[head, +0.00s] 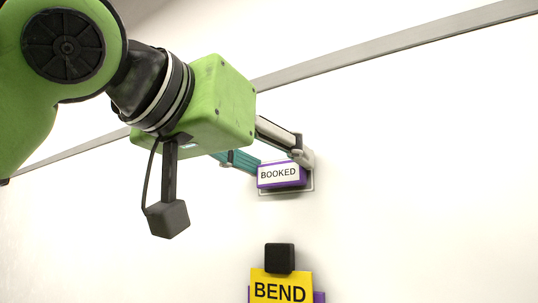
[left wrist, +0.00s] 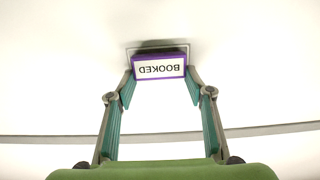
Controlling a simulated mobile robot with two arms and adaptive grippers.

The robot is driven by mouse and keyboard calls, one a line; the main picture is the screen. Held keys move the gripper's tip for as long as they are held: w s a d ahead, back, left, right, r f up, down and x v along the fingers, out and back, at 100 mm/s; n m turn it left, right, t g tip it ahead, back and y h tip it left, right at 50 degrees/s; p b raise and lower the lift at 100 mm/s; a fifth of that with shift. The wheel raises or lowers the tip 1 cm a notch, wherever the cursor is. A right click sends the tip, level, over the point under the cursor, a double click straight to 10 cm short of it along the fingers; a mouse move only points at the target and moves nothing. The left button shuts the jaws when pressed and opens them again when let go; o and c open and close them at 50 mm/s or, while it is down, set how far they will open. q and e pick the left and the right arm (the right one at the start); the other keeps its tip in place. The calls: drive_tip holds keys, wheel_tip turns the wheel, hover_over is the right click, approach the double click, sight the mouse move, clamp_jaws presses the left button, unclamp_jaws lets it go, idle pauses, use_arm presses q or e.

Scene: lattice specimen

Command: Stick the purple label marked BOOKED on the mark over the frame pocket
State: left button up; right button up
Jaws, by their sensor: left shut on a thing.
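The purple label (head: 280,184) marked BOOKED has a white face with black letters. It is held between the fingertips of my left gripper (head: 279,168), which is shut on it. In the left wrist view the label (left wrist: 159,75) sits between both fingertips of the gripper (left wrist: 160,79), its lettering upside down. A grey rectangular outline (head: 311,188) on the white wall shows just behind the label, and its edge (left wrist: 157,42) also shows in the left wrist view. The label covers most of it. I cannot tell whether the label touches the wall. My right gripper is not in view.
Below the label, a yellow card (head: 281,291) reading BEND stands in front of something purple (head: 319,297), with a black block (head: 279,257) at its top. A grey rail (head: 400,45) runs slantwise across the white wall. The wall to the right is bare.

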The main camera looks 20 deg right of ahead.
sight(278, 162)
use_arm(q)
drive_tip(key=shift+r, duration=0.2)
drive_tip(key=o, duration=1.1)
drive_tip(key=shift+w, duration=0.1)
drive_tip(key=shift+w+d+f, duration=0.15)
drive_tip(key=shift+w+d, duration=0.05)
drive_tip(key=shift+d, duration=0.15)
drive_tip(key=shift+s+a, duration=0.1)
drive_tip(key=o, duration=0.5)
drive_tip(key=shift+a, duration=0.1)
drive_tip(key=shift+b+v, duration=0.8)
drive_tip(key=shift+v, duration=1.6)
